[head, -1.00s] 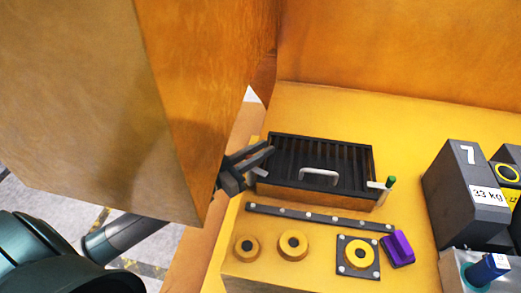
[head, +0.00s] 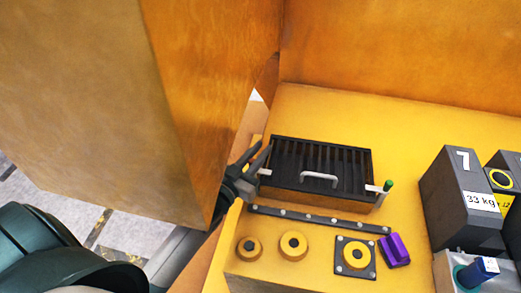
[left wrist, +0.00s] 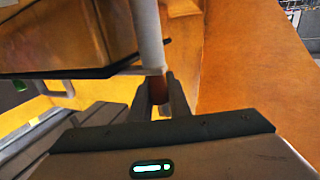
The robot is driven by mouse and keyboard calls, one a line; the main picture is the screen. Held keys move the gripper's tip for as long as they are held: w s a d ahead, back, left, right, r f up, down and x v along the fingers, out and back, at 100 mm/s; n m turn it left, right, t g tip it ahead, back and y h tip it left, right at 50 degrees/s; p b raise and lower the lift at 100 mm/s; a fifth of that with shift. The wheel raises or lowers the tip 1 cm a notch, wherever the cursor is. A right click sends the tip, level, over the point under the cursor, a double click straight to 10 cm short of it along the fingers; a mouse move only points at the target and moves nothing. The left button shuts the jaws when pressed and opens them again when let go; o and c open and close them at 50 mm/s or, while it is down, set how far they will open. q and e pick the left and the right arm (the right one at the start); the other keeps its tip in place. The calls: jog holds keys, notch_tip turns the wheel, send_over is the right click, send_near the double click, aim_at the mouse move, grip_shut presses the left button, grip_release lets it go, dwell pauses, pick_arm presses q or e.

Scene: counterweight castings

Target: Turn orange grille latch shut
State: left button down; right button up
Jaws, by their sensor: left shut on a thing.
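The black slatted grille (head: 335,165) with a pale handle (head: 319,178) lies on the yellow casting. Its left-side latch shows a pale tab (head: 265,172) in the head view; its orange end is hidden there by my gripper. In the left wrist view the latch's orange-brown grip (left wrist: 156,90) stands between my fingers, below a pale grey bar (left wrist: 148,35). My left gripper (head: 262,158) is shut on this grip at the grille's left edge. A second latch with a green knob (head: 388,185) is at the grille's right edge. My right gripper is out of view.
A tall orange wall (head: 215,100) rises close to my left arm. In front of the grille are a bolted dark strip (head: 315,219), several yellow round bosses (head: 293,245) and a purple block (head: 395,250). Dark weights (head: 460,200) stand at right.

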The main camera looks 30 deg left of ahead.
pick_arm(q)
jog(key=shift+a+r+n+y, duration=0.15)
jog(key=shift+n+y, duration=0.15)
jog(key=shift+y, duration=0.3)
jog(key=c, duration=1.7)
grip_release()
jog(key=shift+o, duration=0.2)
jog(key=s+b, duration=0.5)
jog(key=s, duration=1.2)
jog(key=shift+s+a, duration=0.15)
jog(key=shift+a, duration=0.2)
